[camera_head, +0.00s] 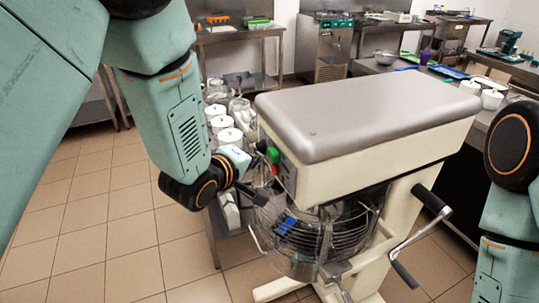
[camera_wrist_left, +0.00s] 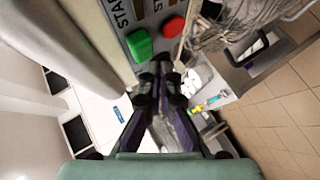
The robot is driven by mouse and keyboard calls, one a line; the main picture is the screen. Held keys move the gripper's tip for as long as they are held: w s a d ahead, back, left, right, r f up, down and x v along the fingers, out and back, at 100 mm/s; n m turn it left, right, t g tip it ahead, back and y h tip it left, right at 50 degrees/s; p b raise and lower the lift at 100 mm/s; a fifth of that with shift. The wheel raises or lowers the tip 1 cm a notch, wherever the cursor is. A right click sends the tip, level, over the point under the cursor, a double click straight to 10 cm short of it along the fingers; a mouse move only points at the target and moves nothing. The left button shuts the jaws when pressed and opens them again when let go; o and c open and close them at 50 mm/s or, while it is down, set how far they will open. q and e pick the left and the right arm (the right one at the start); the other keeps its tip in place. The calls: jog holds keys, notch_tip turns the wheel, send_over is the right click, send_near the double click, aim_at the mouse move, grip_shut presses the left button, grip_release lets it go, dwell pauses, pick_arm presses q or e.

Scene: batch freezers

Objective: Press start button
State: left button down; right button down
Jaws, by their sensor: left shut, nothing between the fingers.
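The mixer (camera_head: 375,115) has a cream body and a grey top. On its end panel are a green button (camera_head: 273,155) and a red button below it, close together. In the left wrist view the green button (camera_wrist_left: 140,45) lies beside the red button (camera_wrist_left: 173,27), with partly hidden lettering that begins "STA" near the green one. My left gripper (camera_head: 261,148) is shut and empty, close to the panel. In the left wrist view its dark fingertips (camera_wrist_left: 160,72) are just below the green button in the picture; whether they touch it I cannot tell. My right gripper is out of view.
A wire guard (camera_head: 300,235) surrounds the bowl area under the mixer head. A crank handle (camera_head: 405,270) sticks out at its right. White lidded pots (camera_head: 230,136) stand on a table behind my left arm. Tiled floor is clear at the left.

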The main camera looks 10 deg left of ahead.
pick_arm(q)
jog(key=shift+d, duration=0.1)
dwell(0.3)
jog(key=shift+w+d+p, duration=0.25)
jog(key=shift+p, duration=0.05)
